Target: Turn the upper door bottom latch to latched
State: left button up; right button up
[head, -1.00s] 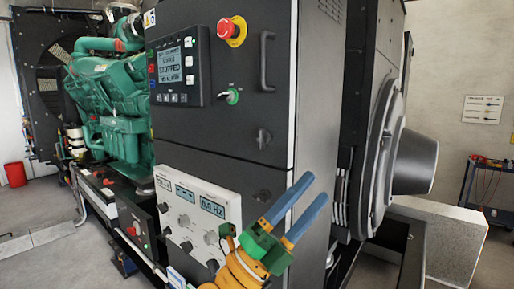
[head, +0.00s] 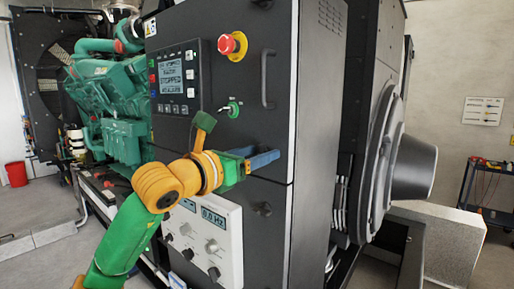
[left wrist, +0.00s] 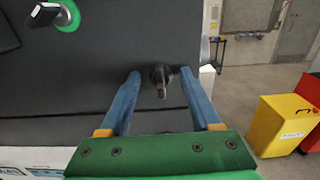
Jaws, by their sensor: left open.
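The upper door bottom latch (left wrist: 161,76) is a small black turn-handle on the dark cabinet door. In the left wrist view it lies between my two blue fingers, near their tips, with its handle pointing down the picture. I see no clear contact with either finger. My left gripper (head: 262,157) is open in front of the upper door (head: 245,128), close to its lower right edge. In the head view it hides this latch. My right gripper is not in view.
Above are a door handle (head: 267,78), a red emergency stop (head: 232,46) and a green key switch (head: 232,107), which also shows in the left wrist view (left wrist: 65,15). Below are a lower latch (head: 264,209) and a white meter panel (head: 228,240). A yellow bin (left wrist: 282,125) stands beyond the cabinet.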

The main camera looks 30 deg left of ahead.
pick_arm(q)
jog(key=shift+s, duration=0.1)
jog(key=shift+s, duration=0.1)
jog(key=shift+c, duration=0.9)
grip_shut()
